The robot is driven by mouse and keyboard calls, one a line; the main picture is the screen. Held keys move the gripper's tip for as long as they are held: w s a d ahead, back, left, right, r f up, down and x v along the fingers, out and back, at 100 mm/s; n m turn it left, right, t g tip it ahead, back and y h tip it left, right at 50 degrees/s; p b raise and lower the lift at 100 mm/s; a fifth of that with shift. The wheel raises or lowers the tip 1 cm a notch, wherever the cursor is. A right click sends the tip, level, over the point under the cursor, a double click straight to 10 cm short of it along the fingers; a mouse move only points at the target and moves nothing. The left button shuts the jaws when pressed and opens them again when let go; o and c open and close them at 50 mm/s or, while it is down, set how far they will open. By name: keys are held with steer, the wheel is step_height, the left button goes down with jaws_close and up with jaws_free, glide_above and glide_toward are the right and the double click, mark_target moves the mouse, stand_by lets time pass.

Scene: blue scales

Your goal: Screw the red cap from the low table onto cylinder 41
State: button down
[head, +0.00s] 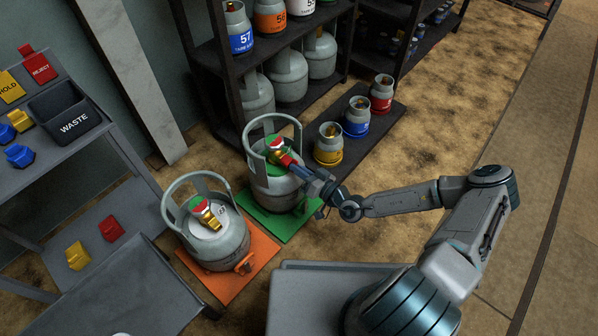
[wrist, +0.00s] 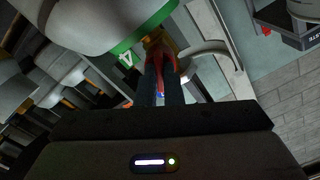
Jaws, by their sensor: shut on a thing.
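The cylinder on the green mat (head: 272,183) is grey with a ring guard and a green collar. Its green part also shows in the wrist view (wrist: 140,36), with a number partly visible that starts with or looks like 4. My gripper (head: 289,165) reaches in from the right at the top of this cylinder. It is shut on a red cap (wrist: 165,66), which sits against the brass valve (wrist: 153,42). Whether the cap is threaded on cannot be told. In the wrist view the fingers (wrist: 161,80) point at the valve.
Another grey cylinder (head: 222,241) with a brass valve stands on an orange mat (head: 248,272) at left. A shelf trolley (head: 92,278) holds a red piece (head: 111,228) and a yellow one (head: 77,255). Small cylinders (head: 328,150) stand behind on a dark platform. Floor at right is clear.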

steer(key=shift+f+b, duration=0.2)
steer(key=shift+b, duration=0.6)
steer(key=shift+r+m+b, duration=0.15)
steer(key=shift+m+b, duration=0.15)
steer(key=shift+m, duration=0.4)
steer(key=shift+m, duration=0.5)
steer(key=c, duration=2)
jaws_free()
steer(key=o, duration=0.5)
